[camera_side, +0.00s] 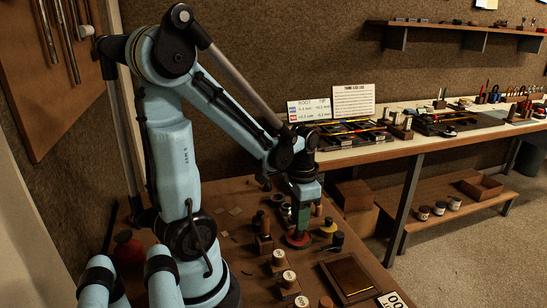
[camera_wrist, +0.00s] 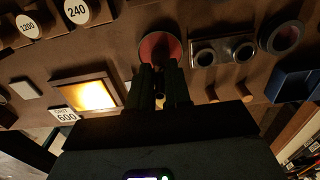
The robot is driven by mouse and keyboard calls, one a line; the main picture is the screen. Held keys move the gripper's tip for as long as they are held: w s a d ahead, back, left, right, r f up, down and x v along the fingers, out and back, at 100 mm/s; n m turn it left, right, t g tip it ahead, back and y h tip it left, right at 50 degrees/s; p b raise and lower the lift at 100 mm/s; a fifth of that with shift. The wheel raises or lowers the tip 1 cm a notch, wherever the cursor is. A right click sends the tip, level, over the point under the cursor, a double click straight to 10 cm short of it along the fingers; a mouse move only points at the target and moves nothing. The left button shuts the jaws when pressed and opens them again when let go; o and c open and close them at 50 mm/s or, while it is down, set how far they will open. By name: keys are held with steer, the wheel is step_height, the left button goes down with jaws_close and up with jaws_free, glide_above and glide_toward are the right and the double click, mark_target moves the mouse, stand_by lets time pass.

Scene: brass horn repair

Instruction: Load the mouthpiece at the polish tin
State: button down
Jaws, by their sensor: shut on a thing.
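The polish tin (camera_side: 298,239) is a low round tin with a red face, standing on the brown bench under my gripper (camera_side: 299,229). In the wrist view the tin (camera_wrist: 160,47) lies just beyond the fingertips. My gripper (camera_wrist: 160,70) points down at the tin with its two dark fingers close together. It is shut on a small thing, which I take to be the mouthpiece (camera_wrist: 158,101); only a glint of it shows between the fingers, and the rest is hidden. I cannot tell whether it touches the red polish.
Round blocks marked 240 (camera_wrist: 77,11) and 1200 (camera_wrist: 28,26) stand at upper left in the wrist view. A framed tray (camera_side: 350,276) lies in front of the tin. A twin-cup metal holder (camera_wrist: 222,51) and a dark ring (camera_wrist: 286,37) stand right of it in the wrist view.

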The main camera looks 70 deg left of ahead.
steer(key=shift+r, duration=3.5)
